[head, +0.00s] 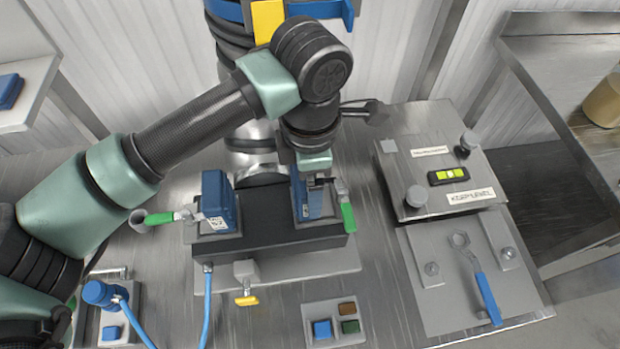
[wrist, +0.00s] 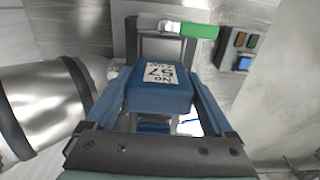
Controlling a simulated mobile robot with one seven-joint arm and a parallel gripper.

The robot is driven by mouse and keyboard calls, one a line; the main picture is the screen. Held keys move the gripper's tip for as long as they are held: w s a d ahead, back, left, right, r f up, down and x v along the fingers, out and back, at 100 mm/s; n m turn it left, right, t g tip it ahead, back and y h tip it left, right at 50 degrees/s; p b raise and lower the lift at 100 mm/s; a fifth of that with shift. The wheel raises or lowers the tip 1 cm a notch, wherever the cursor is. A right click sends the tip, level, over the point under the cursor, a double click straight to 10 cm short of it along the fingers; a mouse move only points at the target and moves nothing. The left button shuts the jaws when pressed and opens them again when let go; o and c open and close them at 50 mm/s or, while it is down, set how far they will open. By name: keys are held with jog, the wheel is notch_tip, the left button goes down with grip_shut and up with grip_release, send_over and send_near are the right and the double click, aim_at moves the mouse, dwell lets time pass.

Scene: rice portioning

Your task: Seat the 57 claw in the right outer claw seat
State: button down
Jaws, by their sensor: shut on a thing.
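The 57 claw (wrist: 160,98) is a blue block with a white label between my gripper's fingers in the wrist view, its number upside down. In the head view this claw (head: 299,196) is upright at the right end of the black base (head: 268,238). My gripper (head: 314,188) is shut on it from above. Its fingers also show in the wrist view (wrist: 160,84), one on each side. The right outer seat is hidden under the claw and gripper, and I cannot tell whether the claw is fully down. Another blue claw (head: 218,195) stands at the base's left end.
Green-handled levers flank the base, left (head: 159,218) and right (head: 347,217). A yellow-handled valve (head: 246,298) is in front. A button panel (head: 335,322) lies nearer. A steel box with a level (head: 448,175) and a blue-handled wrench (head: 485,290) are to the right.

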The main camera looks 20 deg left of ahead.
grip_release()
dwell(0.3)
jog(key=shift+r+p, duration=1.95)
jog(key=shift+r, duration=2.6)
